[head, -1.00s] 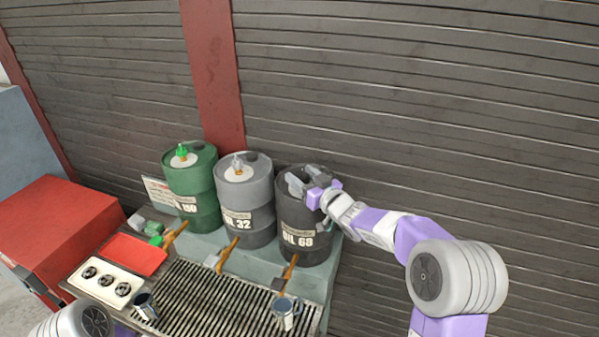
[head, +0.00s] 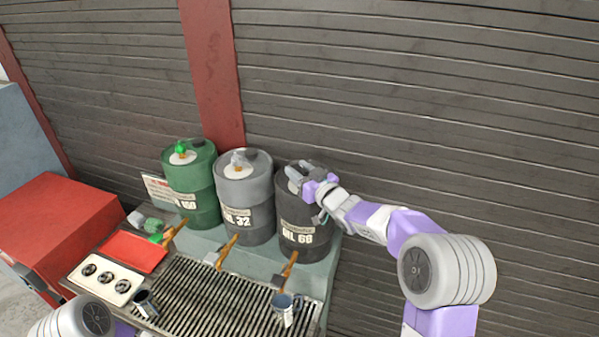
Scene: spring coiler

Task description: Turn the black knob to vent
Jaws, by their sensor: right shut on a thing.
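The black drum (head: 289,213), labelled OIL 68, stands at the right of a row of three drums. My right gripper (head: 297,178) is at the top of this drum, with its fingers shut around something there. The black knob itself is hidden by the fingers, so its setting cannot be read. The green drum (head: 203,198) has a green knob (head: 181,147) on top. The grey drum (head: 234,190) has a grey knob (head: 238,159) on top. My left gripper is out of view; only part of that arm shows at the bottom left.
A slatted grate (head: 215,299) lies before the drums, with a mug (head: 285,311) at its right and another mug (head: 145,303) at its left. A red tray (head: 134,252) and a panel with three dials (head: 106,279) sit at the left. A ribbed wall (head: 420,110) is behind.

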